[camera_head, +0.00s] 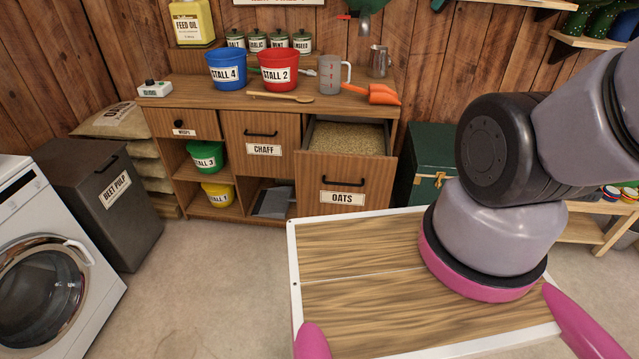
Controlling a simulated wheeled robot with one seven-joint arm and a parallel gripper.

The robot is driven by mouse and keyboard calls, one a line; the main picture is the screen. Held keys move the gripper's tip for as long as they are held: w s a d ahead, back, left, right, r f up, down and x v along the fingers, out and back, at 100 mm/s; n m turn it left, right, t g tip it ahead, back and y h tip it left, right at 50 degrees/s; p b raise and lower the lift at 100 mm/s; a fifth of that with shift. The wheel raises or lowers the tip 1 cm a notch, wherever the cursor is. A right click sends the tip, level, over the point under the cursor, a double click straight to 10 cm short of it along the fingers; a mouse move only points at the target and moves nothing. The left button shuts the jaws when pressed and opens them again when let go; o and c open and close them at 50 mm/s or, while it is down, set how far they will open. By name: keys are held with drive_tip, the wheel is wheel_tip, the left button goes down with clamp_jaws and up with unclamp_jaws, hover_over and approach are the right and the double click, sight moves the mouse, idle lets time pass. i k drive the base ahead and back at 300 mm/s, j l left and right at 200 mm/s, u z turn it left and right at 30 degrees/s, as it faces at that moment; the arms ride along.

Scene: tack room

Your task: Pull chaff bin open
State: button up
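The chaff bin (259,131) is a wooden drawer front in the middle of the feed cabinet, with a black bar handle (260,134) above a white CHAFF label (263,150). Its front is closed, level with the cabinet face. Next to it on the right, the oats bin (345,168) is pulled open, with pale grain showing inside and a black handle above its label. My arm rises at the right of the picture and runs out of frame.
Blue STALL 4 (225,72) and red STALL 2 (277,72) buckets, a wooden spoon (281,97) and an orange scoop (378,94) are on the cabinet top. A beet pulp bin (110,215) and white washer (45,250) stand left. Floor before the cabinet's left half is clear.

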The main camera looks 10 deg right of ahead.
sight(261, 142)
drive_tip(key=i+j+z, duration=0.15)
drive_tip(key=i+j, duration=0.9)
drive_tip(key=i, duration=0.1)
